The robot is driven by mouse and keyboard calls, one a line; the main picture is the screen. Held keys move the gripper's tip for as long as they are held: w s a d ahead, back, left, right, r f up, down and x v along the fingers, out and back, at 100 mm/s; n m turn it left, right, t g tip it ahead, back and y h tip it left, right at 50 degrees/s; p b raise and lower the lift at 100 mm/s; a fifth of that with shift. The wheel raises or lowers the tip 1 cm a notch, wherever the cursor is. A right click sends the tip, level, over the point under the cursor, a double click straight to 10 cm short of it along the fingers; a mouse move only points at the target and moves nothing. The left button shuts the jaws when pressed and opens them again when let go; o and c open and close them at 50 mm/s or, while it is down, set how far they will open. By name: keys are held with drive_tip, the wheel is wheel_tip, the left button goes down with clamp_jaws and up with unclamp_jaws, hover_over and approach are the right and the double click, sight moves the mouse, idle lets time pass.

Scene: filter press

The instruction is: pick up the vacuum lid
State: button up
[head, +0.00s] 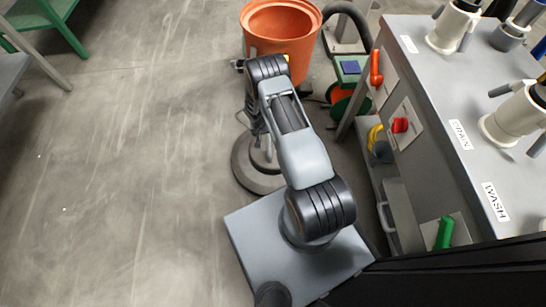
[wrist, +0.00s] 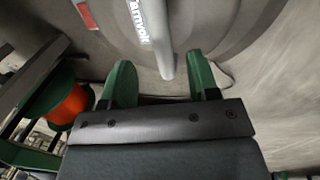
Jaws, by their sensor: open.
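The vacuum lid is a large grey round piece (wrist: 230,35) filling the top of the wrist view. It has white lettering on a handle-like bar (wrist: 165,62) and a red label. In the head view a dark grey round lid (head: 247,178) rests low beside my arm, partly hidden by it. My gripper (wrist: 160,66) is open, with its two green fingers on either side of the bar's near end. I cannot tell whether they touch it. In the head view my arm hides the fingers.
An open, empty-looking orange drum (head: 283,45) stands behind my arm with a dark hose (head: 352,22) beside it. A green and orange reel (head: 350,85) is to its right. A grey bench (head: 440,75) with valves fills the right side.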

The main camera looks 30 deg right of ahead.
sight(268, 141)
drive_tip(key=shift+s+d+f+b, duration=0.2)
drive_tip(key=shift+f+b, duration=0.3)
drive_tip(key=shift+f, duration=0.7)
drive_tip(key=shift+s+d+f+b, duration=0.15)
drive_tip(key=shift+f+b, duration=0.35)
drive_tip(key=shift+f, duration=0.7)
drive_tip(key=shift+s+d+f+b, duration=0.15)
drive_tip(key=shift+f+b, duration=0.35)
drive_tip(key=shift+f, duration=0.7)
drive_tip(key=shift+f+b, duration=0.25)
drive_tip(key=shift+b, duration=0.2)
drive_tip(key=shift+c, duration=0.3)
clamp_jaws()
drive_tip(key=shift+w+r, duration=0.1)
drive_tip(key=shift+w, duration=0.05)
